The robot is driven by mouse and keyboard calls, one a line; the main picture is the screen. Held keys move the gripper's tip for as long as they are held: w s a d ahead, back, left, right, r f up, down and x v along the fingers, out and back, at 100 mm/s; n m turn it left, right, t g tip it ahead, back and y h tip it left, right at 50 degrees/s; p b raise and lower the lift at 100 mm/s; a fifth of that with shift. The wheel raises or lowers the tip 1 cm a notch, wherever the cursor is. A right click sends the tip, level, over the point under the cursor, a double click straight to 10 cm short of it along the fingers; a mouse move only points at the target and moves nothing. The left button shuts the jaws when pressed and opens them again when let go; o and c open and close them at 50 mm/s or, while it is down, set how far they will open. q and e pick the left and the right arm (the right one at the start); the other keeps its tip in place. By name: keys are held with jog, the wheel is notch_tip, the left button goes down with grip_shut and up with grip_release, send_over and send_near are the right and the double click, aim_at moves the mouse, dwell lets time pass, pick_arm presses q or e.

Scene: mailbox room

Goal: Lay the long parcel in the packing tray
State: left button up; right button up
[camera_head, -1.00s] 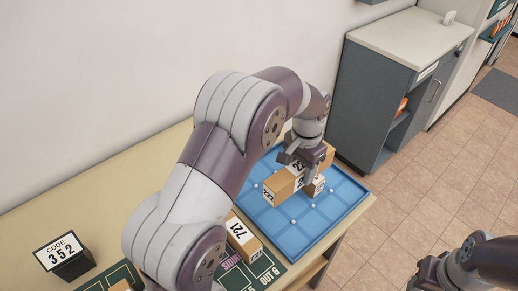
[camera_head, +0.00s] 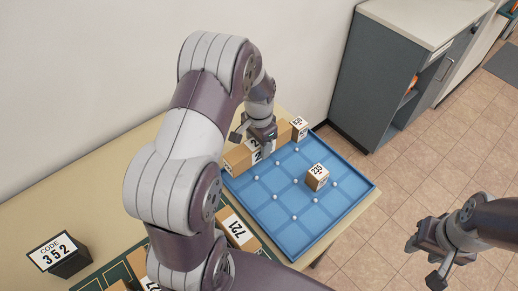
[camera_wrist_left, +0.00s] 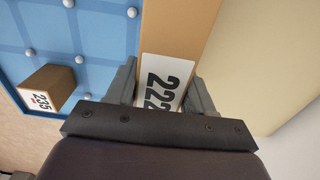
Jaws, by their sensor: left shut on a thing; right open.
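The long parcel is a brown box with a white 222 label; it shows in the head view (camera_head: 236,158) and in the left wrist view (camera_wrist_left: 178,28). My left gripper (camera_head: 262,138) is shut across its middle, with the fingers either side of the label in the wrist view (camera_wrist_left: 161,92). The parcel runs along the back-left edge of the blue packing tray (camera_head: 262,210). I cannot tell whether it rests in the tray or hangs above the rim. My right gripper (camera_head: 436,262) is open and empty, right of the tray over the floor.
A small 235 parcel (camera_head: 317,177) stands on the tray's right part, among small white knobs. Another small labelled box (camera_head: 299,128) is at the tray's back corner. A 721 parcel (camera_head: 238,230) lies left of the tray. The tray's middle and front are clear. A grey cabinet (camera_head: 385,75) stands behind.

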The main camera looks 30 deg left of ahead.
aim_at(259, 153)
pick_arm(q)
jog(key=f, duration=0.2)
jog(key=shift+s+d+f, duration=0.15)
jog(key=shift+s+f, duration=0.05)
jog(key=shift+f, duration=0.15)
jog(key=shift+w+f, duration=0.15)
jog(key=shift+f, duration=0.2)
jog(key=shift+f, duration=0.1)
jog(key=o, duration=1.3)
jog(key=shift+o, duration=0.2)
jog(key=r, duration=0.8)
jog(key=r+b, duration=0.1)
jog(key=r, duration=0.3)
jog(key=shift+s+d+r, duration=0.2)
jog(key=shift+s+d, duration=0.1)
jog(key=shift+s, duration=0.05)
jog(key=s+d+n+t, duration=0.1)
jog(key=s+d+n, duration=0.3)
jog(key=s, duration=0.9)
jog(key=d, duration=0.3)
jog(key=shift+d, duration=0.2)
